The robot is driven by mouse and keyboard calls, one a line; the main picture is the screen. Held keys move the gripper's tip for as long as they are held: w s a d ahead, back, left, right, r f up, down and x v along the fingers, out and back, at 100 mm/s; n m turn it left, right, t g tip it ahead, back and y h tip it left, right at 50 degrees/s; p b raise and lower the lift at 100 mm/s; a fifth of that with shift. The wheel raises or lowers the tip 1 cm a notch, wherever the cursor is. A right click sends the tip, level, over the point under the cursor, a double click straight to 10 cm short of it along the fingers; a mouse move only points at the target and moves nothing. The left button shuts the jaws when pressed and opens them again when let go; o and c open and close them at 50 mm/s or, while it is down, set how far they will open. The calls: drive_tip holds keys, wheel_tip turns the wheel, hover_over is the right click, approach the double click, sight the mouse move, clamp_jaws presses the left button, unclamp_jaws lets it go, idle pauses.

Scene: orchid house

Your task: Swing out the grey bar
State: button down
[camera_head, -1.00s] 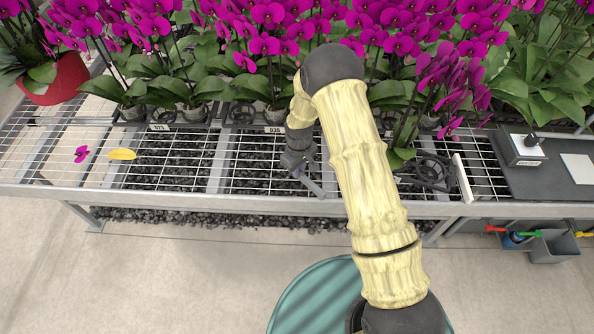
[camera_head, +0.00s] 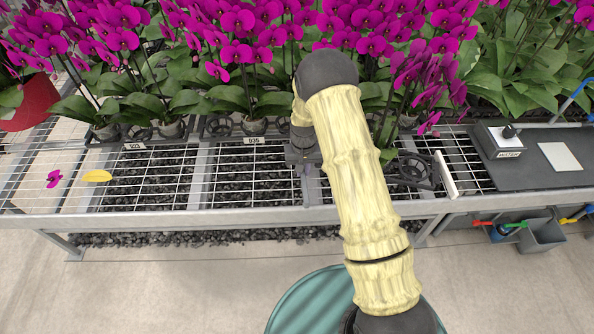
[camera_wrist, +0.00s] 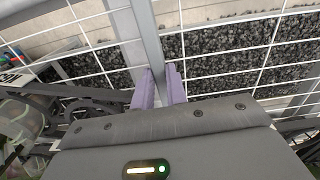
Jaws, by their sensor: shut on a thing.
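A grey bar (camera_wrist: 147,30) runs up the wrist view from between the fingers of my gripper (camera_wrist: 159,88). The two purple fingers stand close together, one on each side of it. In the head view my gripper (camera_head: 308,172) points down at the wire bench, over a grey bar running to the front rail. The exact contact is small there and partly hidden by my wrist and arm. The bar's far end is hidden behind my wrist.
Orchids stand in black carriers (camera_head: 222,126) behind my gripper. A black ring holder (camera_head: 412,170) and a white upright plate (camera_head: 445,175) stand at right. Dark gravel (camera_wrist: 215,42) lies below the mesh.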

drive_tip(key=shift+d+m, duration=0.3)
drive_tip(key=c, duration=1.4)
unclamp_jaws()
wheel_tip(320, 180, up, 17)
drive_tip(key=b, duration=0.1)
drive_tip(key=shift+r+b, duration=0.2)
drive_tip(key=shift+b, duration=0.15)
